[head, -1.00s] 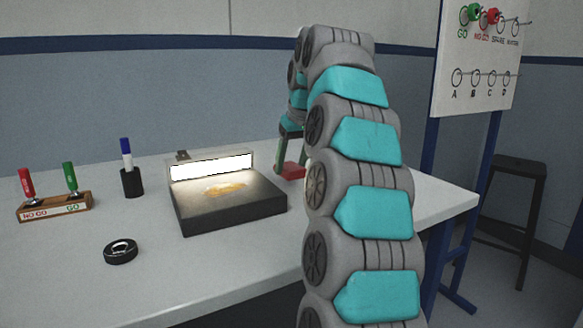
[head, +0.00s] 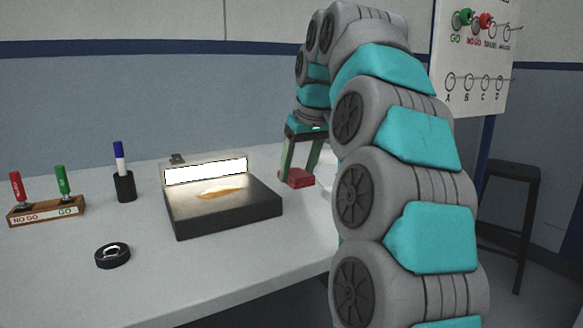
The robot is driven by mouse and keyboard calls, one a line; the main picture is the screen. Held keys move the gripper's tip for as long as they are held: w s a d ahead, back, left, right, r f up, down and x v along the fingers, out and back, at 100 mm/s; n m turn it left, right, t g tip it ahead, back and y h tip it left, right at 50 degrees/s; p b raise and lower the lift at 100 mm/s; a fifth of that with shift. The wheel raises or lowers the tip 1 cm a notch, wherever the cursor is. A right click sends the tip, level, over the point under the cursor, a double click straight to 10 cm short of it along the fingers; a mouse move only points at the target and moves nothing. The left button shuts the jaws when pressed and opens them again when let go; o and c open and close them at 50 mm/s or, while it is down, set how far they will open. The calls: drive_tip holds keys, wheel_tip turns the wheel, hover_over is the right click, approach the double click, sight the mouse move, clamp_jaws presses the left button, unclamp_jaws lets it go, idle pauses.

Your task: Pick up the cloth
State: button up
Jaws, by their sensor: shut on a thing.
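A small red folded thing, which looks like the cloth (head: 299,181), is at the back of the white table, right of the black lit box. My gripper (head: 297,173) points down over it with green fingers on either side, and is shut on it. The cloth appears to be at table level; I cannot tell whether it is clear of the surface. Part of the right side near the gripper is hidden by my arm.
The black box (head: 225,215) with a bright light panel (head: 205,171) bears a thin tan piece (head: 220,191). A pen cup (head: 124,187), a black ring (head: 113,255) and a NO GO/GO block (head: 46,211) stand left. A stool (head: 513,175) is at right.

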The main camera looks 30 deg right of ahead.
drive_tip(key=s, duration=0.6)
drive_tip(key=s+a+b, duration=0.1)
drive_tip(key=s, duration=0.1)
drive_tip(key=shift+s+r, duration=0.4)
